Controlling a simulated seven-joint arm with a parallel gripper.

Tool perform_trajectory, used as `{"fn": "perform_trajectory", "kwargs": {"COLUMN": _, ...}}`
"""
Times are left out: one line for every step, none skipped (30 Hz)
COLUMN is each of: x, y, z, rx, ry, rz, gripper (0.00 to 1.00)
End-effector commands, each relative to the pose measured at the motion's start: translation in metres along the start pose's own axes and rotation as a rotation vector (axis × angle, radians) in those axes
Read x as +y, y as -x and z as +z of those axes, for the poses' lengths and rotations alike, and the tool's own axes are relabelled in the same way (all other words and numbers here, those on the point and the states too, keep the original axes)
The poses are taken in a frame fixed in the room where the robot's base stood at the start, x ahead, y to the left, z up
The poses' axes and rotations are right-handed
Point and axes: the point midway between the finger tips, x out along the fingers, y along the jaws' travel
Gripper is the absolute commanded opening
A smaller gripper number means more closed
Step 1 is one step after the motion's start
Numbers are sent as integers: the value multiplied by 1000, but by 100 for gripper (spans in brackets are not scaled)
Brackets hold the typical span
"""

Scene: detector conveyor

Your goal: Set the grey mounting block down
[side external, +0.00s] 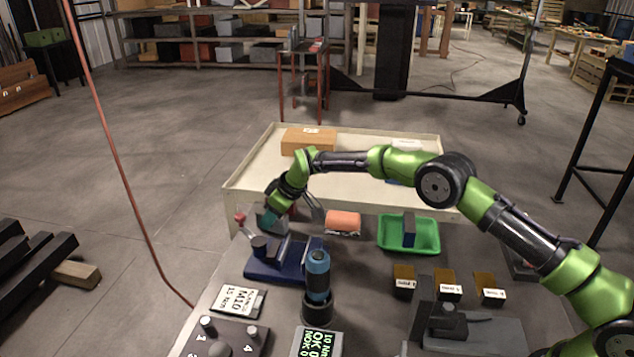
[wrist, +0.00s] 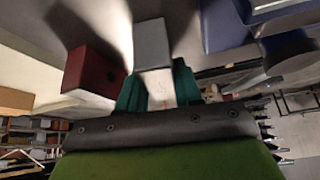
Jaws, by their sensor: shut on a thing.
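The grey mounting block (wrist: 152,44) shows in the wrist view between the teal fingers of my gripper (wrist: 158,88), which is shut on it. In the side view, my gripper (side external: 274,214) is low at the near left end of the pale table, just behind the blue vise-like fixture (side external: 275,262). The block is hard to make out there, being small and partly covered by the fingers. I cannot tell whether its underside touches the surface.
A dark red block (wrist: 92,72) is close beside the grey block in the wrist view. An orange-topped box (side external: 343,222) and a green tray (side external: 426,238) stand to the right. A blue-and-black tool (side external: 318,275) stands upright in front. A cardboard box (side external: 308,141) sits farther back.

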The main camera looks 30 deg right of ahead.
Motion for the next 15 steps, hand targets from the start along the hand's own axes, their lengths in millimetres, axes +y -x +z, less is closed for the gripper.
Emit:
{"fn": "perform_trajectory", "kwargs": {"x": 0, "y": -1, "z": 0, "rx": 2, "ry": 0, "rz": 1, "gripper": 0}}
{"fn": "perform_trajectory", "kwargs": {"x": 0, "y": -2, "z": 1, "rx": 0, "ry": 0, "rz": 0, "gripper": 36}}
{"fn": "perform_trajectory", "kwargs": {"x": 0, "y": -2, "z": 1, "rx": 0, "ry": 0, "rz": 0, "gripper": 42}}
{"fn": "perform_trajectory", "kwargs": {"x": 0, "y": -2, "z": 1, "rx": 0, "ry": 0, "rz": 0, "gripper": 46}}
{"fn": "perform_trajectory", "kwargs": {"x": 0, "y": -2, "z": 1, "rx": 0, "ry": 0, "rz": 0, "gripper": 51}}
{"fn": "perform_trajectory", "kwargs": {"x": 0, "y": -2, "z": 1, "rx": 0, "ry": 0, "rz": 0, "gripper": 57}}
{"fn": "perform_trajectory", "kwargs": {"x": 0, "y": -2, "z": 1, "rx": 0, "ry": 0, "rz": 0, "gripper": 60}}
{"fn": "perform_trajectory", "kwargs": {"x": 0, "y": -2, "z": 1, "rx": 0, "ry": 0, "rz": 0, "gripper": 60}}
{"fn": "perform_trajectory", "kwargs": {"x": 0, "y": -2, "z": 1, "rx": 0, "ry": 0, "rz": 0, "gripper": 60}}
{"fn": "perform_trajectory", "kwargs": {"x": 0, "y": -2, "z": 1, "rx": 0, "ry": 0, "rz": 0, "gripper": 60}}
{"fn": "perform_trajectory", "kwargs": {"x": 0, "y": -2, "z": 1, "rx": 0, "ry": 0, "rz": 0, "gripper": 60}}
{"fn": "perform_trajectory", "kwargs": {"x": 0, "y": -2, "z": 1, "rx": 0, "ry": 0, "rz": 0, "gripper": 60}}
{"fn": "perform_trajectory", "kwargs": {"x": 0, "y": -2, "z": 1, "rx": 0, "ry": 0, "rz": 0, "gripper": 60}}
{"fn": "perform_trajectory", "kwargs": {"x": 0, "y": -2, "z": 1, "rx": 0, "ry": 0, "rz": 0, "gripper": 60}}
{"fn": "perform_trajectory", "kwargs": {"x": 0, "y": -1, "z": 1, "rx": 0, "ry": 0, "rz": 0, "gripper": 60}}
